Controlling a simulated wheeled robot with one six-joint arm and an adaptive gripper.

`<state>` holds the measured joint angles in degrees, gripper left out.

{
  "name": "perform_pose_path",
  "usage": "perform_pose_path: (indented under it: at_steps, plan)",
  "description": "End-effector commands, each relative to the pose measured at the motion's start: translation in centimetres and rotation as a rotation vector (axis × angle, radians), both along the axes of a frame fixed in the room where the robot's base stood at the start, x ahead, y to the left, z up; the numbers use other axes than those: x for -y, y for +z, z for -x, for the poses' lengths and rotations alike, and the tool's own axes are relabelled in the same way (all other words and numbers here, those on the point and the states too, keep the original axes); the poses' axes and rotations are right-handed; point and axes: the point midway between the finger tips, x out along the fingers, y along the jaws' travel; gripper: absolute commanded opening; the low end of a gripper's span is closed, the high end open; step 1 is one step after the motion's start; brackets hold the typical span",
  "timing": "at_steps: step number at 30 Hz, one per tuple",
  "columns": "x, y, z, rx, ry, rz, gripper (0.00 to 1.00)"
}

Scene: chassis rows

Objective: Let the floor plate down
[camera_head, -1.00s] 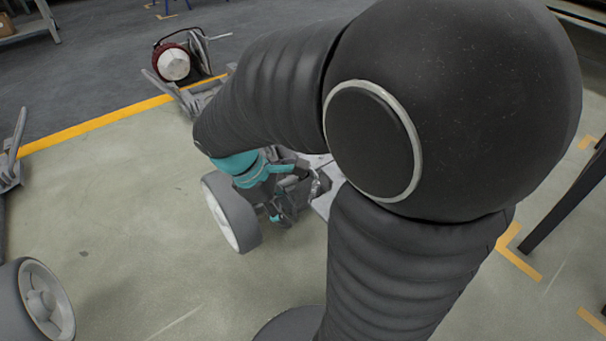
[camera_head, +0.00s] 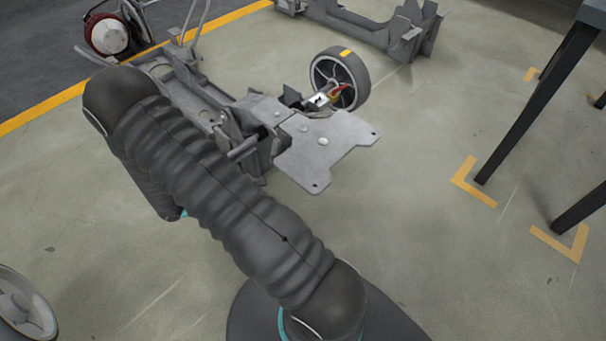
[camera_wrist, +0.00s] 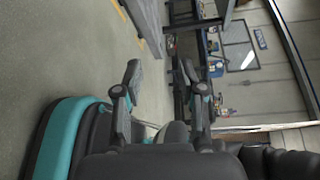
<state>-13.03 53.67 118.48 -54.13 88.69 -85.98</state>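The floor plate (camera_head: 322,152) is a grey metal sheet with corner holes at the near end of a grey chassis (camera_head: 190,88) in the head view. It looks roughly flat and juts out toward the right. Whether it rests on a support underneath is hidden. My gripper (camera_wrist: 162,72) shows in the wrist view with its two dark fingers apart and nothing between them. In the head view my arm hides the gripper. The wrist view does not show the plate, and the gripper seems clear of it.
A wheel (camera_head: 340,78) stands beyond the plate. A second chassis (camera_head: 375,25) lies at the back, and another wheel (camera_head: 25,305) is at lower left. Dark table legs (camera_head: 530,105) stand at right. Open floor lies between the plate and these legs.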

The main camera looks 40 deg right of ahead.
Motion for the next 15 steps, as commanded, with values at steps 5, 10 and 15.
perform_pose_path:
  at_steps: [5, 10, 15]
  plan:
    - [0.2, -2.3, -0.2, -0.159, 0.067, 0.026, 0.4]
    - [0.6, -2.9, -0.2, -0.209, 0.086, 0.034, 0.4]
    - [2.4, -2.8, 0.4, -0.211, 0.084, 0.035, 0.4]
